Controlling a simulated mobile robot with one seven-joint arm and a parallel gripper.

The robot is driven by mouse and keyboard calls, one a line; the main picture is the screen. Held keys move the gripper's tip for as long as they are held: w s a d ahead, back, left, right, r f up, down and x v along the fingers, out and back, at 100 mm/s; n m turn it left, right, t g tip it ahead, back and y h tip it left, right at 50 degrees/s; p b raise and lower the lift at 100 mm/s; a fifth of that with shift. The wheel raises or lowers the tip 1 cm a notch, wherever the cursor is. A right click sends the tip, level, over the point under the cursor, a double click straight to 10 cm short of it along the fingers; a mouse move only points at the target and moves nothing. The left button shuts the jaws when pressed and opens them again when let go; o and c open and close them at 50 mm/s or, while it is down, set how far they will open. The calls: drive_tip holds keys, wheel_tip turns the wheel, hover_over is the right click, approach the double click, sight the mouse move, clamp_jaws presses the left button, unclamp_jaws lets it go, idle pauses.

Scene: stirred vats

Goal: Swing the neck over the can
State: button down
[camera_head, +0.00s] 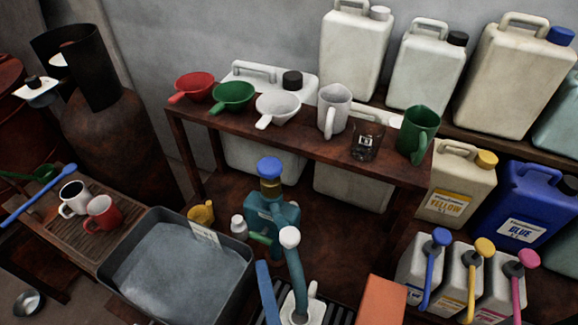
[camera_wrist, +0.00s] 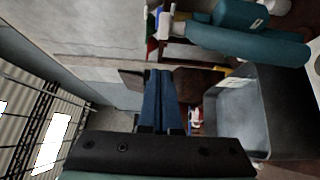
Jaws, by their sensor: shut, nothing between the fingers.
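The neck (camera_head: 297,268) is a teal curved tube with a white knob on top, at the bottom middle of the head view. In the wrist view the neck (camera_wrist: 240,43) runs sideways across the top. A white vessel with a handle, apparently the can (camera_head: 300,312), shows at its lower end, cut by the frame; I cannot tell whether the neck's mouth is over it. My gripper (camera_head: 264,266) shows as a blue strip just left of the neck. In the wrist view my gripper (camera_wrist: 160,73) has its blue fingers together, empty, apart from the neck.
A teal body with a blue cap (camera_head: 269,166) stands behind the neck. A grey basin (camera_head: 248,277) is to the left, with mugs (camera_head: 102,213) beyond. A brown shelf (camera_head: 185,130) with funnels and jugs is behind. An orange block (camera_head: 381,302) and pump-topped containers (camera_head: 420,265) are right.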

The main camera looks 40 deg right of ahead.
drive_tip(key=s+b, duration=0.3)
drive_tip(key=s, duration=0.4)
drive_tip(key=shift+d, duration=0.25)
drive_tip(key=shift+w, duration=0.15)
drive_tip(key=w+a+r+m+t, duration=0.1)
drive_tip(key=w+a+r+m, duration=0.1)
drive_tip(key=w+r+m, duration=0.6)
drive_tip(key=w+a+r+m+t, duration=0.2)
drive_tip(key=w+r+m, duration=0.3)
drive_tip(key=w+r, duration=0.3)
drive_tip(key=s+a+r+t+y, duration=0.1)
drive_tip(key=a+r+t+y, duration=0.2)
drive_tip(key=r, duration=1)
drive_tip(key=s+a+r+t+y, duration=0.2)
drive_tip(key=a+r+t+y, duration=0.2)
drive_tip(key=r, duration=1)
drive_tip(key=shift+a+r+t, duration=0.25)
drive_tip(key=shift+a+t, duration=0.1)
drive_tip(key=shift+t, duration=0.05)
